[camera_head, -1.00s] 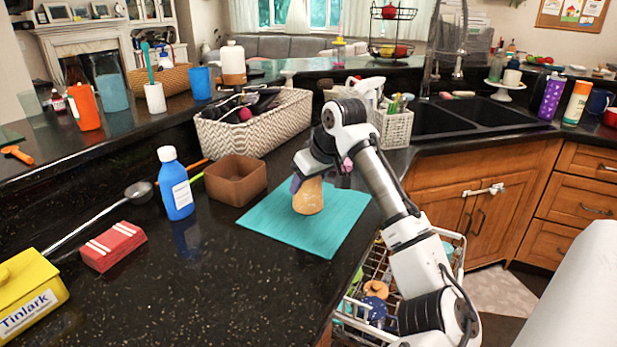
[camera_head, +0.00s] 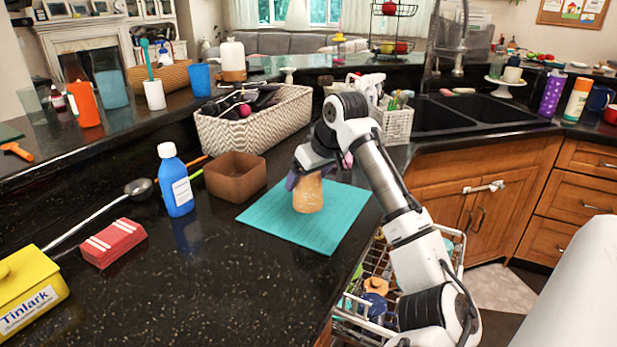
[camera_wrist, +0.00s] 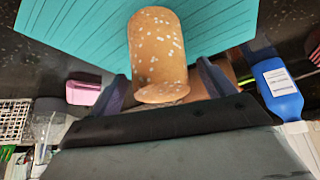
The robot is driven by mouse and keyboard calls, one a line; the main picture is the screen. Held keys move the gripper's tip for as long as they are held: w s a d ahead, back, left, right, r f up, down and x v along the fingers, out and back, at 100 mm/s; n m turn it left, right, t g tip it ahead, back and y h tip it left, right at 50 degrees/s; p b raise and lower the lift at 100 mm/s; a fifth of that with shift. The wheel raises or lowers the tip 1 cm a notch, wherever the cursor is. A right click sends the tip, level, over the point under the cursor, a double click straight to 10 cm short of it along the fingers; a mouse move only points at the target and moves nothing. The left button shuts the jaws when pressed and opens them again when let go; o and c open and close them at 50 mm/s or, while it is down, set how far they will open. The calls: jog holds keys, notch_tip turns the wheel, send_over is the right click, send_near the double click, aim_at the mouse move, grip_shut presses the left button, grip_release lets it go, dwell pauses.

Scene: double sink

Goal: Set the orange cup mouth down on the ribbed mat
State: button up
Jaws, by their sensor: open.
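The orange cup (camera_head: 308,195), tan-orange with pale speckles, stands upright on the teal ribbed mat (camera_head: 265,222), towards its back. Its wider end is down on the mat in the head view. In the wrist view the cup (camera_wrist: 157,45) shows a thin flared edge at its upper end, nearest my gripper; its underside is hidden. My gripper (camera_wrist: 163,88) is open, with one dark purple finger on each side of the cup's upper end. In the head view the gripper (camera_head: 306,177) reaches down over the cup from behind, and the far finger is mostly hidden.
A brown square bowl (camera_head: 236,182) and a blue bottle (camera_head: 176,182) stand left of the mat. A woven basket (camera_head: 255,125) and a white caddy (camera_head: 396,124) are behind. The counter edge and an open dish rack (camera_head: 375,270) lie to the right.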

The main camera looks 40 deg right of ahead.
jog(key=b+v, duration=0.1)
jog(key=v, duration=1.2)
jog(key=shift+s, duration=0.1)
